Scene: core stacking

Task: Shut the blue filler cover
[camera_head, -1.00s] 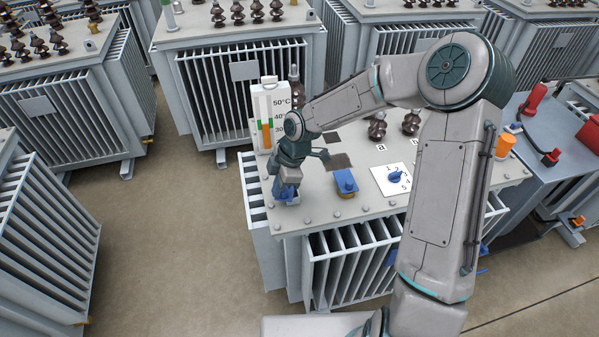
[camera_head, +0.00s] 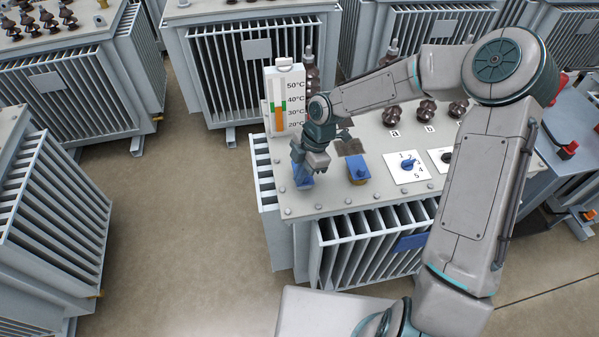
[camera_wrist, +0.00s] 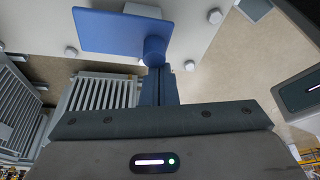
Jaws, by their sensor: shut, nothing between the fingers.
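A blue part (camera_head: 303,179), which appears to be the filler cover, is near the left front corner of the grey transformer top (camera_head: 330,203). My gripper (camera_head: 313,166) is just above and beside it and hides part of it. In the wrist view, a flat blue plate (camera_wrist: 108,30) with a short round blue stub (camera_wrist: 154,48) lies ahead of the fingers. My shut, empty fingers (camera_wrist: 158,72) are close to the stub; I cannot tell if they touch. How far the cover stands open is unclear.
A second blue part on a yellowish base (camera_head: 357,170) stands just right of my gripper. Further right is a white dial plate with a blue knob (camera_head: 407,165). A thermometer board (camera_head: 285,95) and dark bushings (camera_head: 427,108) stand behind. Open floor (camera_head: 190,220) lies left.

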